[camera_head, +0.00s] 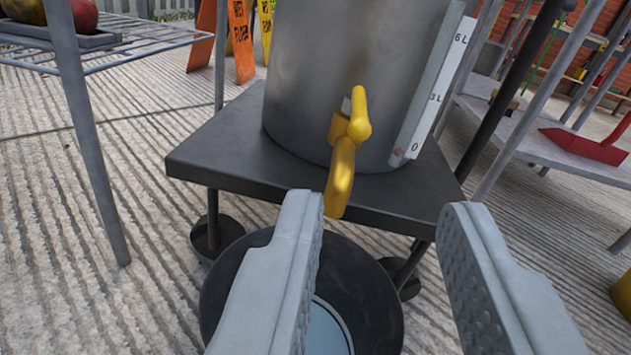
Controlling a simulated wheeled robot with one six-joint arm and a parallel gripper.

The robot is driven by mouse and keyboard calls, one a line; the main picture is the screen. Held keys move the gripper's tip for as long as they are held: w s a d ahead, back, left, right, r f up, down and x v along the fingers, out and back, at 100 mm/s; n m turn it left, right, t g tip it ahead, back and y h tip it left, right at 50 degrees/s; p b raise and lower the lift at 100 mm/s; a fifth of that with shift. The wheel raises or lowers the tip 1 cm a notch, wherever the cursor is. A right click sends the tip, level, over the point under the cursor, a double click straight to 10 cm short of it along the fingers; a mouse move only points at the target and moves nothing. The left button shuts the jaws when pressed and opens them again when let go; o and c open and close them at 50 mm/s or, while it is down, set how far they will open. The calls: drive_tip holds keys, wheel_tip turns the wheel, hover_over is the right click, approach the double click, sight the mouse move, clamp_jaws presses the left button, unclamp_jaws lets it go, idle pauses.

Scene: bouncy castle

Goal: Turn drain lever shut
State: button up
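The yellow drain lever (361,113) sits on top of a yellow tap low on the front of a grey metal tank (310,80). The lever appears to stand upward, and the spout (341,180) points down. My gripper (380,208) is open and empty. Its two grey fingers are in front of and below the tap, one to each side, not touching it. A dark bucket (375,290) stands below the spout, partly hidden by my left finger. Something pale blue, perhaps liquid, shows inside it.
The tank stands on a dark low stand (225,160). A white level scale (437,90) runs up its right side. A wire rack (140,45) is at left, and a shelf (530,135) with a red tool (590,145) is at right. Ribbed floor is clear at lower left.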

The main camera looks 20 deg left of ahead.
sight(361, 100)
drive_tip(key=x, duration=0.5)
drive_tip(key=f+x, duration=0.1)
drive_tip(key=x, duration=1)
drive_tip(key=shift+w+a+f, duration=0.2)
drive_tip(key=shift+w+f, duration=0.05)
drive_tip(key=shift+w, duration=0.05)
clamp_jaws()
